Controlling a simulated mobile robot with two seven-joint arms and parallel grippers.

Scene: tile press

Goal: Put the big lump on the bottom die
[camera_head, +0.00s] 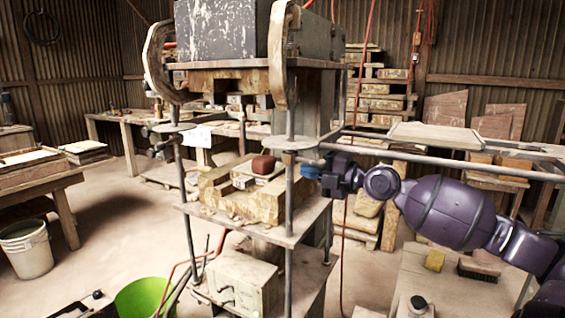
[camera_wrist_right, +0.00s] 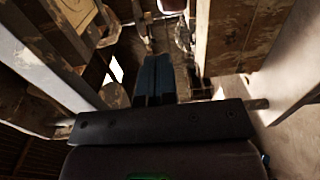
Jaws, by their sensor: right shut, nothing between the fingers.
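The lump (camera_head: 263,165) is reddish brown and rounded. In the head view it sits on the bottom die (camera_head: 232,205), a worn yellowish block on the press's lower shelf, toward the die's back right. My right gripper (camera_head: 310,172) has blue fingers and is just to the right of the lump, apart from it, near a press post. In the right wrist view its blue fingers (camera_wrist_right: 153,80) are together with nothing held. I cannot make out the lump in that view. My left gripper is in neither view.
The press's upper block (camera_head: 225,30) hangs over the die, with posts (camera_head: 289,105) around it. A work table (camera_head: 415,265) with a yellow block (camera_head: 435,260) and a brush (camera_head: 478,270) stands front right. A green bucket (camera_head: 145,298) is at front left.

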